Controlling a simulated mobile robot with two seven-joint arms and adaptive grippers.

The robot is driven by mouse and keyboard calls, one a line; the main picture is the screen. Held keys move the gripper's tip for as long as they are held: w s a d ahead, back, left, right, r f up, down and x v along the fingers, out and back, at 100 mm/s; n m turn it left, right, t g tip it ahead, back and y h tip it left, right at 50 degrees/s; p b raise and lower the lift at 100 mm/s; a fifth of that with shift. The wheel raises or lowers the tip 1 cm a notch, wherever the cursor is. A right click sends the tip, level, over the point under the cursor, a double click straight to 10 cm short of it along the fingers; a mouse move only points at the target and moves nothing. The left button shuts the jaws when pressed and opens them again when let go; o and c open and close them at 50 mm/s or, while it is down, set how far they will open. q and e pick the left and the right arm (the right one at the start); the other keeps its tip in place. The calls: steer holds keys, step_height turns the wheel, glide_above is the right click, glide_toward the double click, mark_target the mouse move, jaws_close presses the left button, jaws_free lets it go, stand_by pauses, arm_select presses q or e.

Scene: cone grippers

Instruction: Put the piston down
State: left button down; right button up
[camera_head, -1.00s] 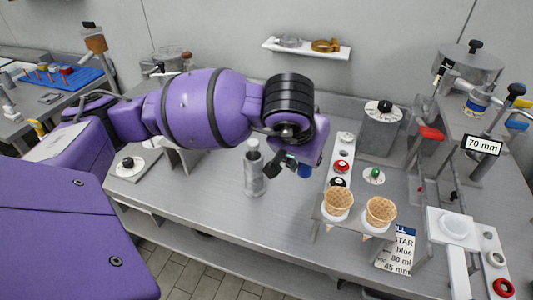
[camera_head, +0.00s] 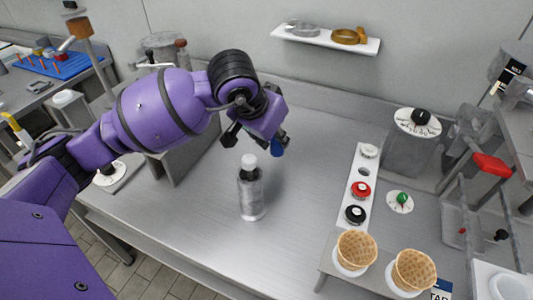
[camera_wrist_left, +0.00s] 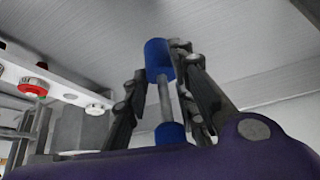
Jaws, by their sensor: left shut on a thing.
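The piston (camera_wrist_left: 165,98) shows in the left wrist view as a grey rod with a blue end at the top and another at the bottom. My left gripper (camera_wrist_left: 158,68) is shut on it, with a dark finger on each side. In the head view my left gripper (camera_head: 256,132) is above the steel bench, just behind and above a silver bottle with a white cap (camera_head: 250,190). Only a blue end of the piston (camera_head: 277,148) shows there, apart from the bench. The rest is hidden by the gripper. My right gripper is not in view.
A white strip with red and black knobs (camera_head: 366,166) lies to the right. Two waffle cones (camera_head: 357,250) stand in a holder at the front right. A grey block with a dial (camera_head: 408,150) is behind. The bench between bottle and strip (camera_head: 308,180) is clear.

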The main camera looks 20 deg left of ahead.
mark_target(273, 148)
arm_select(q)
steer(key=shift+w+f, duration=0.15)
steer(key=shift+f, duration=2.15)
steer(key=shift+f, duration=0.25)
steer(key=c, duration=1.5)
jaws_free()
steer(key=shift+o, duration=0.2)
steer(key=shift+r, duration=0.1)
